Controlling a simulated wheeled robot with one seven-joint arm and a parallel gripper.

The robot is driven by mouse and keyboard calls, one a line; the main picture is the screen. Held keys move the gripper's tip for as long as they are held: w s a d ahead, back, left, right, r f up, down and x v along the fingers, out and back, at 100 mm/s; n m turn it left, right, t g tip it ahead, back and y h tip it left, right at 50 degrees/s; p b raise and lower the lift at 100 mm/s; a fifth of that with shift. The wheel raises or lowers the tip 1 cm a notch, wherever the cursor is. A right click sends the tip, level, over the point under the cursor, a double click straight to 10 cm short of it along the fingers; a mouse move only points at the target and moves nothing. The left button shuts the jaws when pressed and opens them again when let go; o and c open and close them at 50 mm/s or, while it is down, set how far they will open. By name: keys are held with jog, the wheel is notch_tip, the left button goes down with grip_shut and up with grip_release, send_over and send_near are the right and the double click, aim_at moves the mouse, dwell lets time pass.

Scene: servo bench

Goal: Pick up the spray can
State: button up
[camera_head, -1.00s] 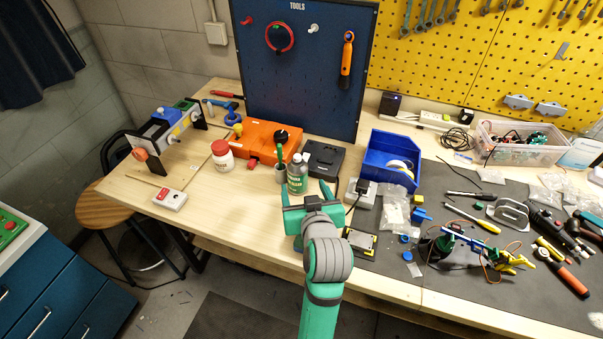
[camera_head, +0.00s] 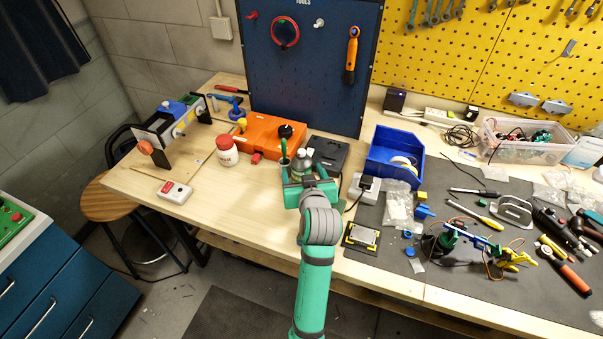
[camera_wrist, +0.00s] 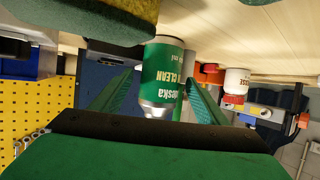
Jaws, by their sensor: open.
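The spray can (camera_head: 302,160), with a grey top and a green label, stands on the wooden bench top. Its lower part is hidden behind my gripper (camera_head: 304,177) in the head view. In the wrist view, which is upside down, the can (camera_wrist: 162,75) shows between my two green fingers (camera_wrist: 160,84). The fingers are apart, one on each side of the can, with a visible gap at least on the right side. My gripper is open and not closed on the can.
Behind are an orange case (camera_head: 262,135) and a black box (camera_head: 330,153). A white jar (camera_head: 227,152) stands to the left, a blue bin (camera_head: 380,165) to the right. Bare wood lies front left.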

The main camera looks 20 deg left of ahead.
jog(key=shift+r, duration=0.1)
jog(key=c, duration=1.4)
jog(key=shift+c, duration=0.2)
